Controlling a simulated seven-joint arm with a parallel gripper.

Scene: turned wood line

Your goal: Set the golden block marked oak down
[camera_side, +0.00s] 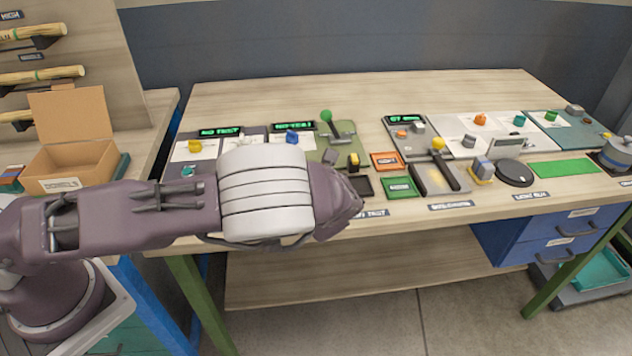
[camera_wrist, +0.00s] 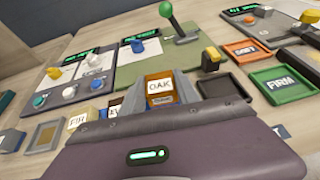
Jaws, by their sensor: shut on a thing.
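The golden block marked OAK (camera_wrist: 160,88) shows in the wrist view, just beyond the edge of my gripper (camera_wrist: 160,106), its label facing the camera. My gripper is shut on it. In the side view my arm covers the block and the gripper.
A block marked FIR (camera_wrist: 78,122) and another partly hidden block sit left of my gripper. Right of it are a black tray (camera_wrist: 222,90), an orange-rimmed tray (camera_wrist: 245,52) and a green tray marked FIRM (camera_wrist: 281,84). A green-knobbed lever (camera_wrist: 182,30) stands behind.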

